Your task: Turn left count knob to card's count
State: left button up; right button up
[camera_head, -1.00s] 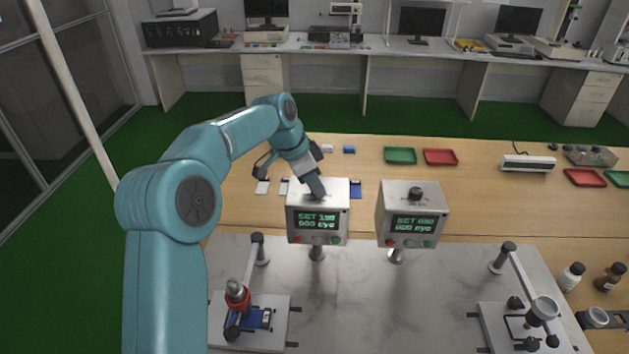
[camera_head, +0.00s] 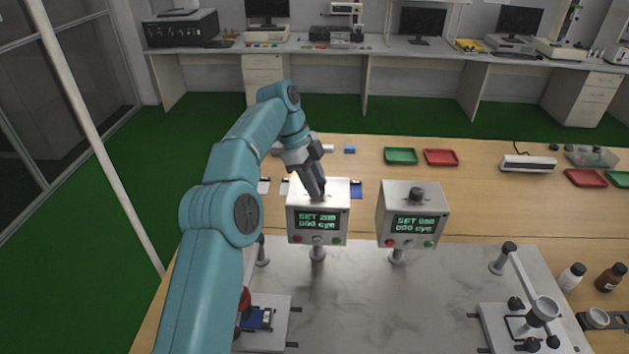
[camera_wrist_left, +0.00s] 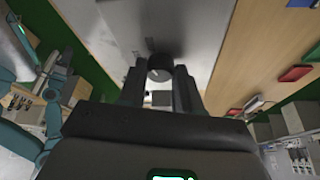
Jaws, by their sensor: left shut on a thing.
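The left count box (camera_head: 318,222) stands on a post, its green screen reading what looks like "SET 200" over "000 cyc". My left gripper (camera_head: 318,193) comes down from above onto the top of this box and is shut on the left count knob. The knob (camera_wrist_left: 160,68) shows as a dark round cap between the fingers in the left wrist view; in the head view the fingers mostly hide it. The right count box (camera_head: 412,222) has its own black knob (camera_head: 416,194) in plain sight. No card with a readable count shows. My right gripper is not in view.
A test fixture with a blue part (camera_head: 256,319) is at the front left, partly behind my arm. Another fixture (camera_head: 530,318) is at the front right. Green (camera_head: 400,156) and red (camera_head: 441,158) trays lie behind the boxes. Bottles (camera_head: 571,277) stand at the right.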

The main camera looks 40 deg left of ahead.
pick_arm(q)
jog(key=shift+f, duration=0.2)
dwell(0.3)
jog(key=o, duration=1)
jog(key=shift+o, duration=0.2)
jog(key=shift+r, duration=0.1)
jog(key=shift+r, duration=0.1)
